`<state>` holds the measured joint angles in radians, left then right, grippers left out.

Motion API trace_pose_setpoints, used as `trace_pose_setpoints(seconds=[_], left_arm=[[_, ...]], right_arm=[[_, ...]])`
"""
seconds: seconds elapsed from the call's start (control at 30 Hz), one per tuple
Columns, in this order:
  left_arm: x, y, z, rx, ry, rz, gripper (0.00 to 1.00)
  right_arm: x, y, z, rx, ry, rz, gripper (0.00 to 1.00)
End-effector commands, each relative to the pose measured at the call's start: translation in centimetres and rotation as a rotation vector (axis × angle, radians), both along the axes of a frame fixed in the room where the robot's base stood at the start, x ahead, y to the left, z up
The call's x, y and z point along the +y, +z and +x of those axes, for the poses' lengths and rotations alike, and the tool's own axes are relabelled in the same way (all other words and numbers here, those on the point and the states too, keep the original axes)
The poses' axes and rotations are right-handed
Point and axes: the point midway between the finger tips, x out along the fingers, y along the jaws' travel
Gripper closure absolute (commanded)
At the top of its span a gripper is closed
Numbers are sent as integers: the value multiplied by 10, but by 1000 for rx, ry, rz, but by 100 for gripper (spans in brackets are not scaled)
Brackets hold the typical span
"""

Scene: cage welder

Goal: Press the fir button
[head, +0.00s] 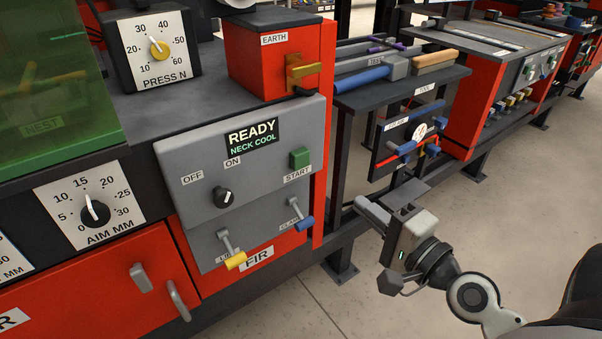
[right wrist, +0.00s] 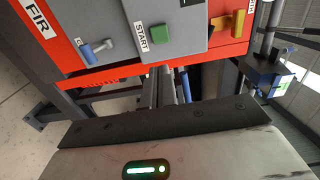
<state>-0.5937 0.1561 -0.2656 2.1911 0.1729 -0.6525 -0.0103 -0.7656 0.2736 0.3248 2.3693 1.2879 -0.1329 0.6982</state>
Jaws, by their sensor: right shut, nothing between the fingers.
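The grey FIR panel (head: 196,161) stands on a red cabinet front at the middle of the head view. Its square green START button (head: 299,158) is at the panel's upper right, and it also shows in the right wrist view (right wrist: 161,50). A display above reads READY, NECK COOL. A black knob (head: 224,198) sits below the OFF and ON labels. My right gripper (head: 373,211) is shut and empty, to the right of the panel and lower than the button, apart from it. My left gripper is not in view.
Below the knob are a yellow-tipped lever (head: 235,260) and a blue-tipped lever (head: 305,223). A red EARTH box (head: 262,66) with a yellow handle stands above the panel. A dark tool shelf (head: 387,97) is to the right. Open floor lies at lower right.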

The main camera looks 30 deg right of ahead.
Motion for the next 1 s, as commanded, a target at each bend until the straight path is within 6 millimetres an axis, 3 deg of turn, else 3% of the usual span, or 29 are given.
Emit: trace_pose_setpoints(seconds=[0.37,0.53,0.73,1.0], left_arm=[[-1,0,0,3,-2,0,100],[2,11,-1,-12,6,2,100],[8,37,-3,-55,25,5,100],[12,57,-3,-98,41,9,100]], right_arm=[[-1,1,1,-3,-3,10,100],[-1,4,11,-7,-5,11,100],[2,6,44,-9,-5,13,100],[7,3,99,-7,-3,12,100]])
